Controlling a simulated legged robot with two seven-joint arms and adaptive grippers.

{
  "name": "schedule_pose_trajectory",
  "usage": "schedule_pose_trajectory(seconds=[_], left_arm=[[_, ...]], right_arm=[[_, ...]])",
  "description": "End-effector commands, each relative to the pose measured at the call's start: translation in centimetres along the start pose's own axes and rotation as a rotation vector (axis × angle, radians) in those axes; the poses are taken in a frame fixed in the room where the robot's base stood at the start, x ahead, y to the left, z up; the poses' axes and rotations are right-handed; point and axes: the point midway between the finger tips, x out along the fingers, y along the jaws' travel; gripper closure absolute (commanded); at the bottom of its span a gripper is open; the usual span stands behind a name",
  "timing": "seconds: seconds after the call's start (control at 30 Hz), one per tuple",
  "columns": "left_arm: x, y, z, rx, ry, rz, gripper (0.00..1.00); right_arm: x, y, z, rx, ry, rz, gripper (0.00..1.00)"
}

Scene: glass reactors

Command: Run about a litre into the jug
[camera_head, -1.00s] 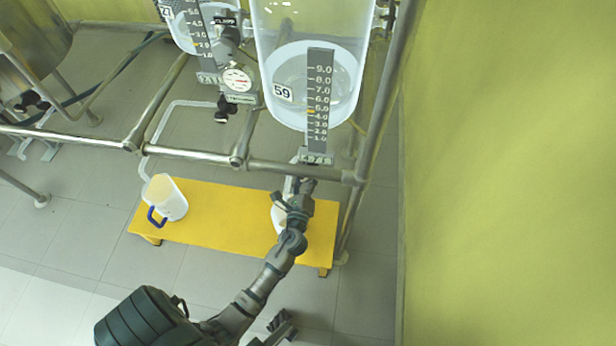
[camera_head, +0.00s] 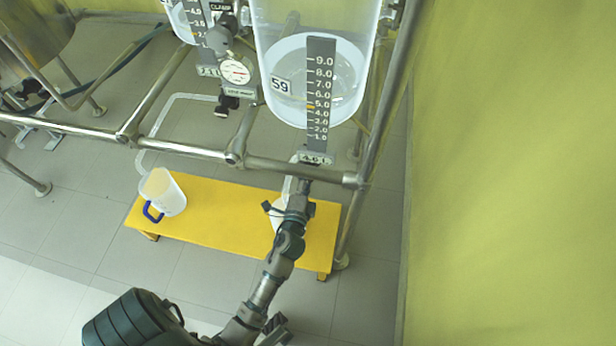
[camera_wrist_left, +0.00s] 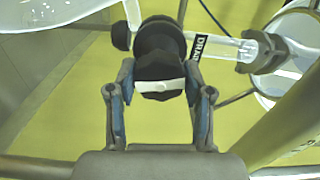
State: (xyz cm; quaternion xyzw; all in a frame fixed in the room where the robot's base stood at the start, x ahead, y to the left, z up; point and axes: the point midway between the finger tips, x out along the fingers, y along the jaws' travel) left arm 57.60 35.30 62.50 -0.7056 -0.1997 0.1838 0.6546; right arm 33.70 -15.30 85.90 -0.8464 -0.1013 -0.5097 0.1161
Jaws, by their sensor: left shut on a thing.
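The clear reactor vessel labelled 59 (camera_head: 262,50) holds liquid, with a numbered scale (camera_head: 320,90) in front. In the left wrist view my left gripper (camera_wrist_left: 160,95) is shut on the black valve knob (camera_wrist_left: 160,50) with a white bar across it. A clear tube marked DRAIN (camera_wrist_left: 225,47) runs right from it. In the head view my left gripper (camera_head: 299,192) is below the vessel and hides the valve. A white jug (camera_head: 277,212) stands on the yellow bench, mostly hidden behind my arm. A second jug with a blue handle (camera_head: 168,190) stands at the bench's left end.
The yellow bench (camera_head: 220,213) is clear between the jugs. Steel frame rails (camera_head: 190,150) cross above it, with an upright pipe (camera_head: 380,110) on the right. A pressure gauge (camera_head: 236,71) hangs left of the vessel. A yellow-green wall closes the right side.

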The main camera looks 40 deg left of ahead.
Motion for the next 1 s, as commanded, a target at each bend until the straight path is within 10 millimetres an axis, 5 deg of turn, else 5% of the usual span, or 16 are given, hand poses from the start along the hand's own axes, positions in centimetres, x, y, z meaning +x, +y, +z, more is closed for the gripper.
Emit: schedule_pose_trajectory(seconds=[0.4,0.93,0.97,1.0], left_arm=[[-0.11,0.63,-0.09,-0.180,0.000,0.012,0.84],[-0.13,0.68,-0.06,-0.202,-0.001,0.014,0.84],[-0.13,0.68,-0.06,-0.202,-0.001,0.014,0.47],[-0.13,0.67,-0.06,-0.202,-0.001,0.014,0.37]], right_arm=[[-0.14,0.07,0.42,-0.001,-0.002,-0.005,0.24],[-0.04,0.02,0.41,-0.001,0.001,-0.014,0.24],[-0.06,0.02,0.41,0.000,0.000,-0.014,0.24],[-0.09,0.02,0.41,0.000,-0.001,-0.013,0.24]])
